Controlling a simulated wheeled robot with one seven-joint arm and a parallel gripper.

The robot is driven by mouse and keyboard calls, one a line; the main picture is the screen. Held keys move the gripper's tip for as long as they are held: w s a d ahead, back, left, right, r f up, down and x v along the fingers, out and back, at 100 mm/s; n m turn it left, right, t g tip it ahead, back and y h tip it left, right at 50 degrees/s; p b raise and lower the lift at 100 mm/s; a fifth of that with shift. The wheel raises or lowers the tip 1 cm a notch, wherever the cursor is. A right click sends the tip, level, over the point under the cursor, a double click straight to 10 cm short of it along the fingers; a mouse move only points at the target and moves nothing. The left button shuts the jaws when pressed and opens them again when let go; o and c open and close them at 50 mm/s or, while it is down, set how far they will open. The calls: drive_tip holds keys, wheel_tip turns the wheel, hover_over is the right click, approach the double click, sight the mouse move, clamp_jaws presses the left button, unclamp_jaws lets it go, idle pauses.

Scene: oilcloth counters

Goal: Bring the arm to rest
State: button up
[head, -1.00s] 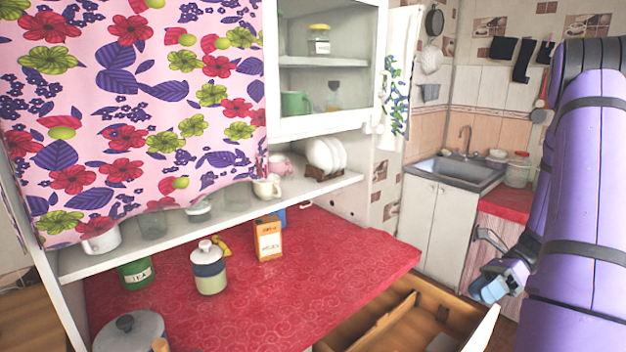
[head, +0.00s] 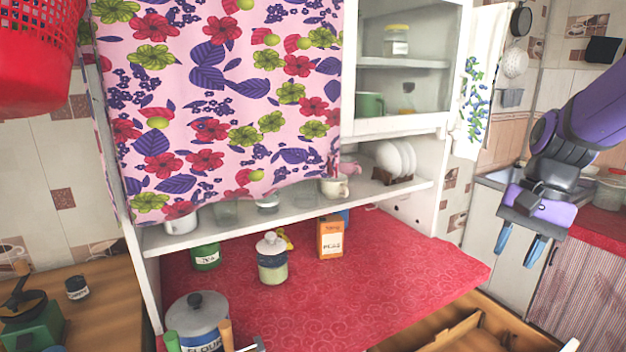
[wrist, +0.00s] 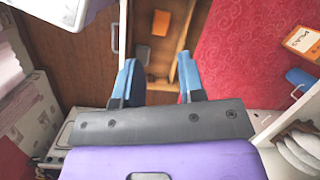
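My gripper (head: 519,246) hangs at the right of the head view, fingers pointing down, in front of the sink cabinet. Its two blue fingertips are spread apart with nothing between them. In the wrist view my gripper (wrist: 156,84) is also open and empty, above the open wooden drawer (wrist: 160,96). The purple arm comes in from the right edge of the head view.
The red counter (head: 400,265) holds an orange box (head: 330,238), a lidded jar (head: 272,262), a green tin (head: 206,256) and a flour canister (head: 198,322). The drawer juts out at the lower right. A red basket (head: 35,60) hangs upper left. Plates (head: 394,160) stand on the shelf.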

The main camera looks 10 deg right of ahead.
drive_tip(key=s+a+r+n+t+h, duration=0.3)
drive_tip(key=s+a+r+n+t, duration=0.2)
drive_tip(key=s+a+r+n, duration=0.2)
drive_tip(key=shift+s+a+r+n+t, duration=0.3)
drive_tip(key=shift+a+n+t, duration=0.1)
drive_tip(key=shift+n, duration=0.9)
